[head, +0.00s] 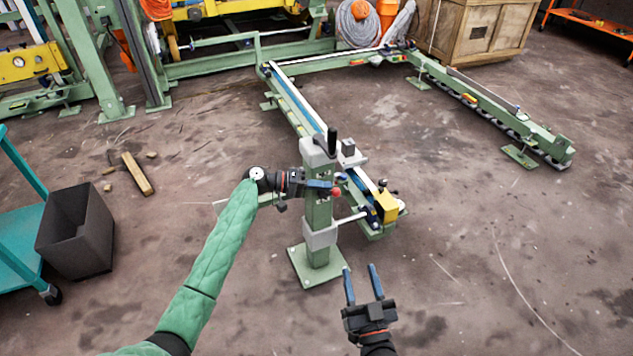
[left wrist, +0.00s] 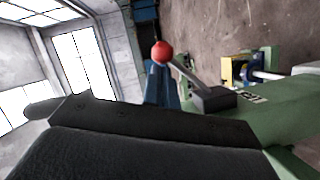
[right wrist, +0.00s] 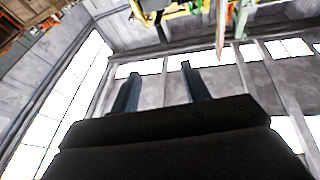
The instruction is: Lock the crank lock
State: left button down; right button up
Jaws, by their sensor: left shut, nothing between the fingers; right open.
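The crank lock's red knob (head: 336,192) shows beside the green post (head: 318,215) in the head view. In the left wrist view the red knob (left wrist: 163,52) sits on the end of a grey lever (left wrist: 190,74), which runs to a dark block (left wrist: 213,99) on the green post. My left gripper (head: 328,187) is shut and empty. Its blue fingertips (left wrist: 160,72) are at the knob; I cannot tell if they touch it. My right gripper (head: 361,270) is open and empty, low in front of the post. The right wrist view shows its two fingers apart (right wrist: 160,82).
A black upright handle (head: 332,141) stands on the post's grey top. Green conveyor rails (head: 300,100) run behind the post. A dark bin (head: 75,232) and teal cart (head: 20,235) stand at left. A wood block (head: 138,174) lies on the floor. The right foreground is clear.

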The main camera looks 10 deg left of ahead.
jog(key=shift+f, duration=0.25)
